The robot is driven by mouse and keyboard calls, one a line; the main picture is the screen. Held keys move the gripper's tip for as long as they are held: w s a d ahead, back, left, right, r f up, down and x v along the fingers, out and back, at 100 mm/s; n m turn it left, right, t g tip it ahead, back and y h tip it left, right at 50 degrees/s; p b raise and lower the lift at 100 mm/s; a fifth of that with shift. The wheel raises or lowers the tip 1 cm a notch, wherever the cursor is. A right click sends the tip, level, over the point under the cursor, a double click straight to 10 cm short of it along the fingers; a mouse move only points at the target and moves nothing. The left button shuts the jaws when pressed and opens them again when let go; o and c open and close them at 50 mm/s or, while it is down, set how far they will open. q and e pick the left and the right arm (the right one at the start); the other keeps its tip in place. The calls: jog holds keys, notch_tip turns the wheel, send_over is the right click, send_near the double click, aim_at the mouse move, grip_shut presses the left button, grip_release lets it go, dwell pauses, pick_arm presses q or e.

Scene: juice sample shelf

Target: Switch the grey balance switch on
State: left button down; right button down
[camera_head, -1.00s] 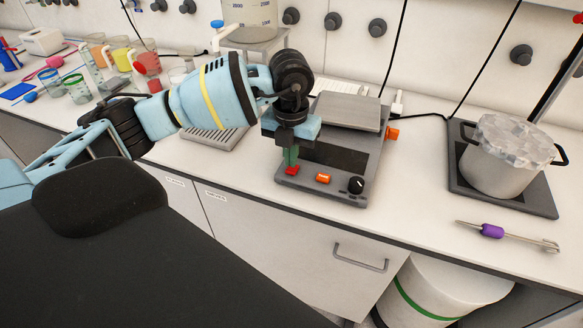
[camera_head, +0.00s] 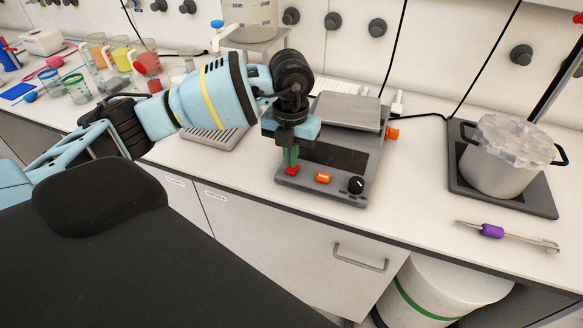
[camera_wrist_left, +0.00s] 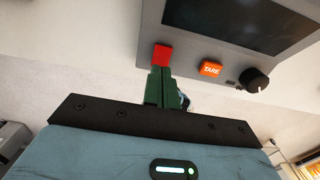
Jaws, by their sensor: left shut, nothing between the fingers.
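The grey balance (camera_head: 368,165) stands on the white counter, with a flat pan on top and a dark display in front. A small red piece (camera_head: 291,170), seemingly its switch, shows at the front left corner; it also shows in the left wrist view (camera_wrist_left: 163,53). My left gripper (camera_head: 291,158) is shut and empty, pointing down, with green fingers. In the left wrist view its fingertips (camera_wrist_left: 161,72) are right at the red piece and partly cover it. I cannot tell whether they touch or press it. My right gripper is not in view.
An orange TARE button (camera_head: 323,178) and a black knob (camera_head: 356,185) sit right of the red piece. An orange part (camera_head: 392,134) sticks out on the balance's right side. A pot (camera_head: 503,165) stands on a dark plate at right. A purple-handled tool (camera_head: 492,231) lies in front.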

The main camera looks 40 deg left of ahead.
aim_at(291, 170)
pick_arm(q)
jog(key=shift+f, duration=0.25)
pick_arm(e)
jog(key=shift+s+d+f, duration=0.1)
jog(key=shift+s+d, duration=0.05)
